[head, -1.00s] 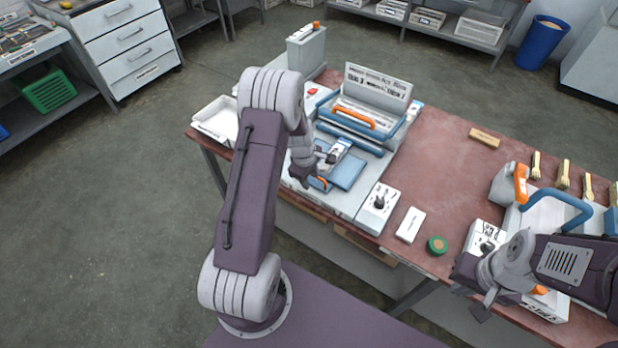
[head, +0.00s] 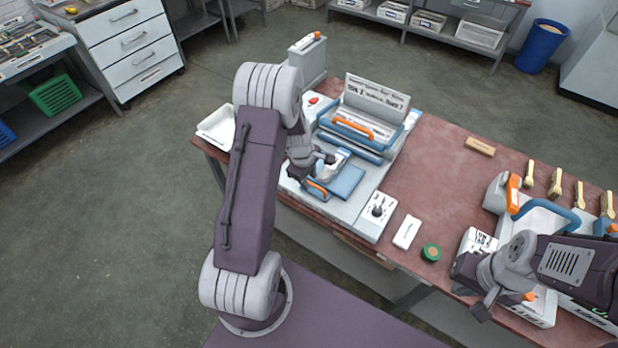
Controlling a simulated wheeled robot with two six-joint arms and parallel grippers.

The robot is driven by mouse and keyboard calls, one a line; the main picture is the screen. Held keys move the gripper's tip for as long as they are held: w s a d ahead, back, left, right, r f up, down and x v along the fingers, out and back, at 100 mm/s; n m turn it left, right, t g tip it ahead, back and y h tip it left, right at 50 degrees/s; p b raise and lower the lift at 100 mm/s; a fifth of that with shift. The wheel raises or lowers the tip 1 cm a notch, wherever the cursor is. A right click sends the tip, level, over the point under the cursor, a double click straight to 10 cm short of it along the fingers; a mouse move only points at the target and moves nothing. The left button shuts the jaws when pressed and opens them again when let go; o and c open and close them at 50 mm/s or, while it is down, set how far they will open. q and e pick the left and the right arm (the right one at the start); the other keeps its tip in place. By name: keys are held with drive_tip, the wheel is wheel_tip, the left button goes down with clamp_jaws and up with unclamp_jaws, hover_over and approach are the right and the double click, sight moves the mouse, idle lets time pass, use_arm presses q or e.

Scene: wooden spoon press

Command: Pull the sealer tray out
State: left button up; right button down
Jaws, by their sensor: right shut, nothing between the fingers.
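The sealer (head: 368,108) stands on the left part of the bench, with its lettered lid panel raised and an orange handle on its blue bar. The sealer tray (head: 344,182) is a flat blue plate in front of it, with an orange handle (head: 316,190) at its front edge. A small pale packet (head: 333,163) lies by the tray's left part, partly covered by my gripper. My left gripper (head: 312,172) is over the tray's left side, close to the orange handle; whether it touches is unclear. Its fingers are too small to read. My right gripper (head: 486,304) is shut and empty at the bench's front right.
A white control box with a dark knob (head: 376,208) is right of the tray. A white block (head: 407,232) and green round tin (head: 431,252) lie nearby. A white bin (head: 217,128) is at left.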

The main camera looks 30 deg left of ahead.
use_arm(q)
drive_tip(key=r+p, duration=0.1)
drive_tip(key=r, duration=0.1)
drive_tip(key=r+p, duration=0.1)
drive_tip(key=shift+s+r, duration=0.35)
drive_tip(key=shift+s, duration=0.05)
drive_tip(key=shift+p, duration=0.3)
wheel_tip(320, 180, up, 9)
drive_tip(key=s, duration=0.1)
drive_tip(key=shift+s+b, duration=0.35)
drive_tip(key=shift+b, duration=0.05)
drive_tip(key=shift+a, duration=0.1)
